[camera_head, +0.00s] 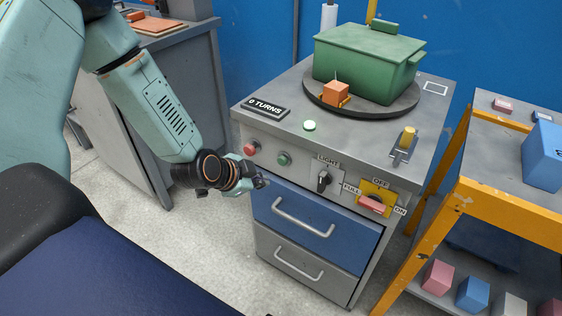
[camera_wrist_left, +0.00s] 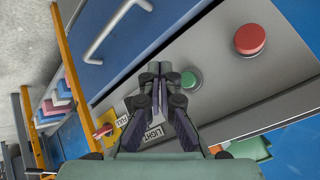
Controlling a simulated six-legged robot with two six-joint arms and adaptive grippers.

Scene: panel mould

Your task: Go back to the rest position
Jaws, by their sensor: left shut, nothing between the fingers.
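My left gripper (camera_head: 262,183) is in front of the grey cabinet's (camera_head: 338,293) control panel, just below the red button (camera_head: 251,148) and green button (camera_head: 284,159). In the left wrist view my left gripper (camera_wrist_left: 154,68) is shut and empty, its fingers together. The red button (camera_wrist_left: 250,39) and green button (camera_wrist_left: 189,80) show beyond it on the panel. I cannot tell whether the fingertips touch the cabinet. The dark light knob (camera_head: 323,180) stands to the right of the gripper. My right gripper is not in view.
A green pot-like mould (camera_head: 365,62) stands on a dark round turntable (camera_head: 388,111) on the cabinet top. A blue drawer (camera_head: 318,228) is below the panel. An orange-framed shelf (camera_head: 512,194) with blocks stands right. A grey bench (camera_head: 120,110) stands behind my left arm.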

